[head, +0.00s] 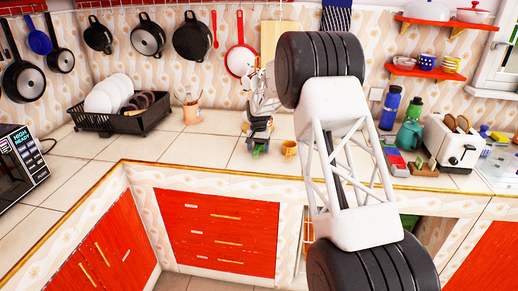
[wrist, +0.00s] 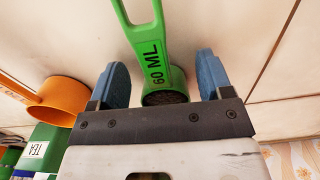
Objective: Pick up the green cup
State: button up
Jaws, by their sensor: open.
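The green cup is a small measuring cup with a long handle marked "60 ML". In the wrist view the green cup (wrist: 163,84) lies between the two blue fingers of my gripper (wrist: 161,75), with a gap on each side. The fingers are open and not closed on it. Its handle points away toward the top of the view, and its lower end is partly hidden by the gripper's body. In the head view my gripper (head: 259,148) is low over the counter, and only a little green shows around it.
An orange cup (head: 289,148) stands just right of my gripper and also shows in the wrist view (wrist: 62,100). A green TEA box (wrist: 42,142) is beside it there. A black dish rack (head: 118,119) is at the left, a toaster (head: 453,140) at the right.

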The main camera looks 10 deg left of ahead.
aim_at(258, 146)
grip_shut()
dwell(0.5)
jog(key=shift+r, duration=0.35)
dwell(0.3)
jog(key=shift+r, duration=1.45)
jog(key=shift+s+d+r, duration=0.25)
jog(key=shift+s+d, duration=0.6)
jog(key=shift+s, duration=1.6)
jog(key=shift+s+d+r, duration=0.2)
jog(key=shift+s+d, duration=0.7)
jog(key=shift+s, duration=1.55)
jog(key=shift+s+d+r, duration=0.25)
jog(key=shift+s+d, duration=0.6)
jog(key=shift+s, duration=1.6)
jog(key=shift+s, duration=0.2)
